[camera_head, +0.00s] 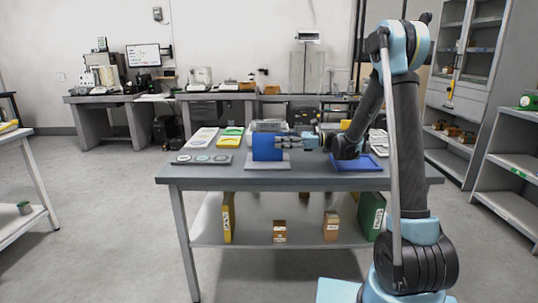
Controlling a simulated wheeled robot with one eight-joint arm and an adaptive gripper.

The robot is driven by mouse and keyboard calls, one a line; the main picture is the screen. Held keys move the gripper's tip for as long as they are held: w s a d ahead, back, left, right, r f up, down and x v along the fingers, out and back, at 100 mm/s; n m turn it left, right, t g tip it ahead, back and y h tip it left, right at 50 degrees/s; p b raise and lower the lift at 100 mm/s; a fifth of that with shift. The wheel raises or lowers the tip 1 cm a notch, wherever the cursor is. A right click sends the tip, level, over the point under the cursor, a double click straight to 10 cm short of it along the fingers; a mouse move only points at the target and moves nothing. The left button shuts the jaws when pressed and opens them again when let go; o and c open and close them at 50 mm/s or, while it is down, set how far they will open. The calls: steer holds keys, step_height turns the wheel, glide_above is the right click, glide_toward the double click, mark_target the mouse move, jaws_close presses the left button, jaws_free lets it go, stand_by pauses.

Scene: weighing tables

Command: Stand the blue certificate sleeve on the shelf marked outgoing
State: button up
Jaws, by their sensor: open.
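A blue upright rectangular thing (267,147), which looks like the blue certificate sleeve, stands on a grey plate near the middle of the table. My gripper (283,142) is open and points left at its right edge. I cannot tell whether the fingers are around it or only beside it. No outgoing marking can be read. A shelf rack (507,200) at the right edge carries small green labels too small to read.
The grey table (215,176) also holds a blue tray (358,167), a dark plate with round discs (202,158) and yellow and green cards. Open floor lies to the left.

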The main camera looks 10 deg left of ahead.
mark_target(268, 139)
steer(key=x, duration=0.5)
steer(key=shift+s+a, duration=0.1)
steer(key=shift+a, duration=0.25)
jaws_close()
